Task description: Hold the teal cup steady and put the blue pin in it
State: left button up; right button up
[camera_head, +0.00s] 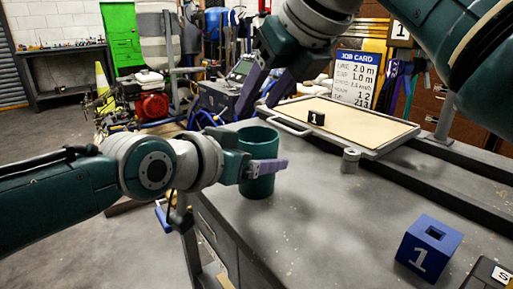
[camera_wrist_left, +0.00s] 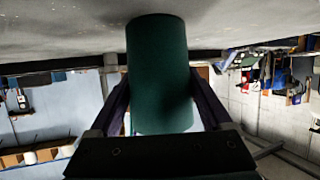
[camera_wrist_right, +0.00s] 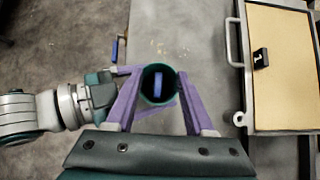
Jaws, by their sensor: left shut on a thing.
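The teal cup (camera_head: 259,140) stands upright at the left edge of the grey bench. My left gripper (camera_head: 262,167) is shut around its side; the cup also fills the middle of the left wrist view (camera_wrist_left: 158,70). In the right wrist view I look down into the cup (camera_wrist_right: 147,72), and the blue pin (camera_wrist_right: 158,85) shows inside its mouth. My right gripper (camera_head: 264,96) is above the cup, its fingers apart with nothing between them. The right wrist view shows its two fingers (camera_wrist_right: 157,80) spread on either side of the cup's rim. The pin is hidden in the head view.
A blue block (camera_head: 428,250) marked 1, with a square hole, stands at the front right. A grey cylinder (camera_head: 349,161) stands mid-bench. Behind it lies a framed tan board (camera_head: 350,122) with a black tag (camera_head: 316,118).

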jog(key=v, duration=1.2)
pick_arm(q)
jog(key=o, duration=1.2)
jog(key=shift+s, duration=0.1)
